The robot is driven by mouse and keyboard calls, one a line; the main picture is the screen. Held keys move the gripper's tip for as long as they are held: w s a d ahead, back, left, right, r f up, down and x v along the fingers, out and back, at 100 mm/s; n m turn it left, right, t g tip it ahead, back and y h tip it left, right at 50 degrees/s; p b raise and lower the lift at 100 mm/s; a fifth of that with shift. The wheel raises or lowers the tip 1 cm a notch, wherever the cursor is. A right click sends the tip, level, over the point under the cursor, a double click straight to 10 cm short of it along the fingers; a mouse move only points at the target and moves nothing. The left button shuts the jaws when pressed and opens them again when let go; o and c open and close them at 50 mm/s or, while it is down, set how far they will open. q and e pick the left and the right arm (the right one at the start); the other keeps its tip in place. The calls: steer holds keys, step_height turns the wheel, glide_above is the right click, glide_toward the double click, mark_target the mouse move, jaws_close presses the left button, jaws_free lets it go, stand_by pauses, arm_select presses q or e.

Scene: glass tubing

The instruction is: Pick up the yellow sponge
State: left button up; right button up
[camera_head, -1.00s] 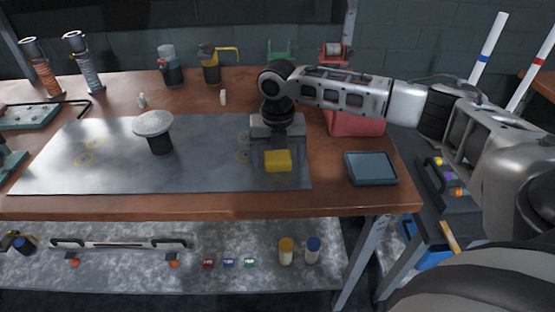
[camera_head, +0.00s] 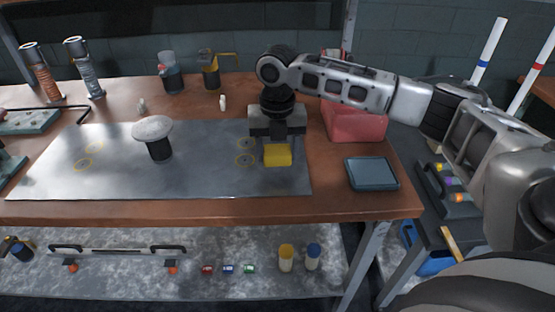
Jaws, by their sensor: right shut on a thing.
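The yellow sponge (camera_head: 277,156) is a small block near the right end of the grey metal mat (camera_head: 205,178) on the wooden workbench. My right gripper (camera_head: 277,149) comes down over it from above and is shut on it, with a finger at each side. The gap between the sponge's underside and the mat is too small to tell. My left gripper is not in view.
A round-topped black stand (camera_head: 153,130) is on the mat's left half. A dark tray (camera_head: 371,173) lies right of the mat, with a red box (camera_head: 356,122) behind it. Bottles and a hex key stand or lie farther back. The mat's middle is clear.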

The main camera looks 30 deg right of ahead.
steer(key=s+a+r, duration=0.9)
steer(key=s, duration=0.1)
steer(key=shift+r, duration=0.2)
steer(key=shift+s+a, duration=0.1)
